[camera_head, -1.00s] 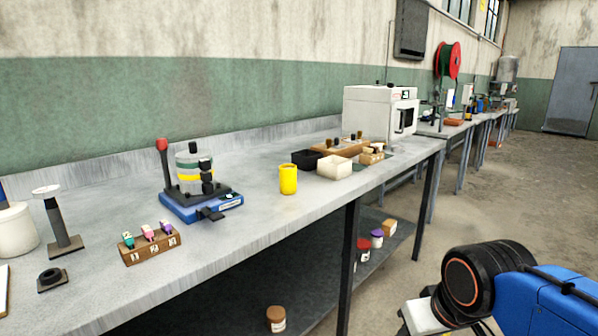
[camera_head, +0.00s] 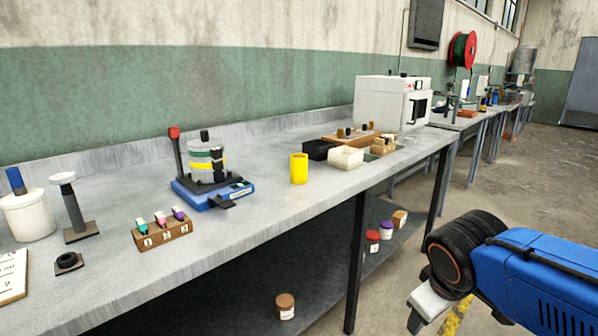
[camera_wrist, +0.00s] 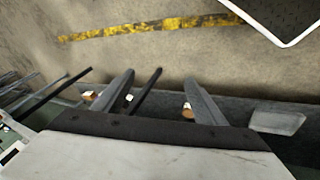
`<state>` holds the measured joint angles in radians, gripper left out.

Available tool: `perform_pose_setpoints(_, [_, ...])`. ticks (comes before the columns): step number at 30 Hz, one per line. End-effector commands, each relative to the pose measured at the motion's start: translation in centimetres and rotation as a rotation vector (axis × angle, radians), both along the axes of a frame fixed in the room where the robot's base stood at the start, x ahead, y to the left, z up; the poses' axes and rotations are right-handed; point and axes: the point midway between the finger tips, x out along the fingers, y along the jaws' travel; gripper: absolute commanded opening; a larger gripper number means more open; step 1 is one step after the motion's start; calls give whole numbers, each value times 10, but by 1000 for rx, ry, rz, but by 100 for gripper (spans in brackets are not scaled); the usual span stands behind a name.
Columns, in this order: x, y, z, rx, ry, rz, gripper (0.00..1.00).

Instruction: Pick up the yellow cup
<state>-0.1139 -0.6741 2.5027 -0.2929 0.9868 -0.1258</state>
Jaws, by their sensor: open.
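The yellow cup (camera_head: 299,169) stands upright on the grey workbench (camera_head: 268,232), near its front edge, in the head view. My gripper (camera_head: 428,316) is low at the right of the head view, out over the floor in front of the bench and well apart from the cup. In the wrist view my gripper (camera_wrist: 160,92) shows two fingers spread apart with nothing held between them. The cup cannot be made out in the wrist view.
Left of the cup are the blue-based device (camera_head: 213,190) and a wooden block (camera_head: 164,235) with coloured items. Jars (camera_head: 285,306) stand on the lower shelf. Bench before the cup is clear.

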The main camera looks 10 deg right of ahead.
Motion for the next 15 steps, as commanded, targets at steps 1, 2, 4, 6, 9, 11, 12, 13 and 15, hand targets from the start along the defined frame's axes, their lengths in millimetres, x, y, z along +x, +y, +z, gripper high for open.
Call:
perform_pose_setpoints(1, [12, -5, 2, -88, 25, 83, 65])
perform_pose_setpoints(2, [19, -9, 5, -144, 37, 134, 65])
perform_pose_setpoints(4, [38, -16, 12, -277, 64, 252, 65])
perform_pose_setpoints(6, [58, -19, 21, -410, 92, 369, 65])
perform_pose_setpoints(9, [91, -19, 36, -604, 126, 535, 65])
perform_pose_setpoints(11, [112, -14, 46, -721, 143, 634, 65])
perform_pose_setpoints(12, [126, -9, 53, -800, 153, 698, 65])
perform_pose_setpoints(13, [137, -5, 59, -860, 161, 745, 65])
perform_pose_setpoints(15, [162, 9, 72, -1002, 176, 854, 65])
